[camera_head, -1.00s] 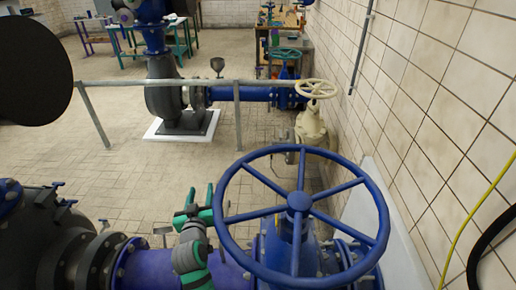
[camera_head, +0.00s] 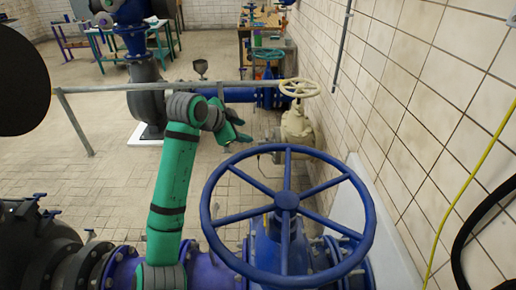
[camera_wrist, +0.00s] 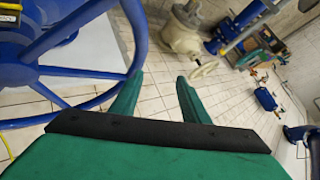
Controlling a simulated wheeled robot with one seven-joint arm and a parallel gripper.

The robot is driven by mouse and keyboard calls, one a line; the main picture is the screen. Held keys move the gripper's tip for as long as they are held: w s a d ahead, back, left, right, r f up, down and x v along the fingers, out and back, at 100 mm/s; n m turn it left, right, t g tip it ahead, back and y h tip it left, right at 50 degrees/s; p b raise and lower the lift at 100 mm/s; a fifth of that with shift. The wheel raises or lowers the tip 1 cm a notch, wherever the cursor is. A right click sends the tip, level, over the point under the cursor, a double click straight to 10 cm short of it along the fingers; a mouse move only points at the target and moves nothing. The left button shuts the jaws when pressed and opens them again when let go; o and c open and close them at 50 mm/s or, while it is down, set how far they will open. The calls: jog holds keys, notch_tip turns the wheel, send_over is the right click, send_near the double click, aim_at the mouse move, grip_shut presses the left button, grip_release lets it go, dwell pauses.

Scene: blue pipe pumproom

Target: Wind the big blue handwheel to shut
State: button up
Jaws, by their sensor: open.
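The big blue handwheel (camera_head: 287,201) sits on a blue valve in the front of the head view, with spokes running from a central hub. Its rim and spokes also fill the upper left of the wrist view (camera_wrist: 85,62). My gripper (camera_head: 240,137) is beyond the wheel's far left rim in the head view, on my raised green arm. In the wrist view my gripper (camera_wrist: 157,80) shows two green fingers spread apart with nothing between them. The left finger looks close to the rim; I cannot tell if it touches.
A cream valve with its own handwheel (camera_head: 299,88) stands behind the blue one. A grey railing (camera_head: 170,87) crosses behind my arm. The tiled wall (camera_head: 420,110) with a yellow hose (camera_head: 466,190) bounds the right.

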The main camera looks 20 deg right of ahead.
aim_at(254, 149)
jog(key=d+f+m, duration=0.1)
jog(key=f, duration=0.2)
jog(key=w+d+f+m+g+y, duration=0.1)
jog(key=f, duration=0.2)
jog(key=d+f+g+y, duration=0.1)
jog(key=d+f, duration=0.1)
jog(key=f, duration=0.1)
jog(key=shift+w+d+f+m, duration=0.1)
jog(key=shift+w+f+m, duration=0.15)
jog(key=shift+m, duration=0.15)
jog(key=shift+s, duration=0.1)
jog(key=shift+c, duration=0.4)
jog(key=shift+r, duration=0.15)
grip_shut()
